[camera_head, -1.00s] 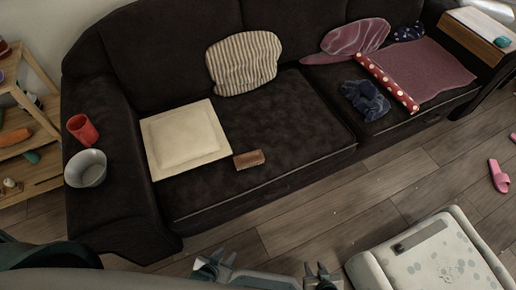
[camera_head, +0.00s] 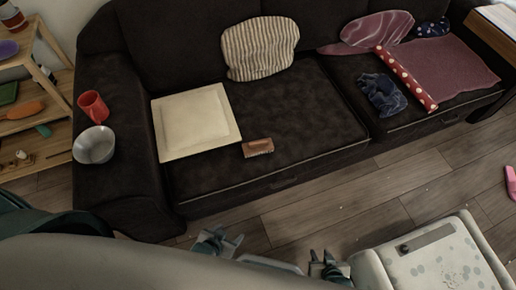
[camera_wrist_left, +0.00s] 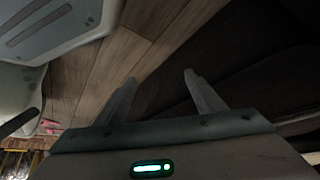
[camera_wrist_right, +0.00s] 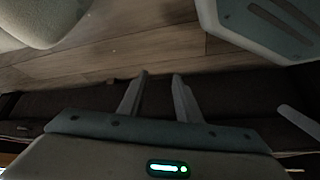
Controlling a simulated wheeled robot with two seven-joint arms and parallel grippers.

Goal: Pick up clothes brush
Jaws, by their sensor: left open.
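The clothes brush (camera_head: 258,147), small with a reddish-brown back and a paler lower side, lies on the dark sofa seat (camera_head: 310,110) near its front edge, just right of a cream square cushion (camera_head: 195,122). My left gripper (camera_head: 217,241) is in front of the sofa, below and left of the brush in the head view, and apart from it. In the left wrist view its two fingers (camera_wrist_left: 160,82) are spread and empty. My right gripper (camera_head: 325,262) is further right, also away from the brush. Its fingers (camera_wrist_right: 160,78) are apart and empty. Neither wrist view clearly shows the brush.
A striped cushion (camera_head: 260,48) leans on the backrest. Blue cloth (camera_head: 382,94) lies on the right seat. A pale spotted piece (camera_head: 440,262) stands at front right. The floor between is clear.

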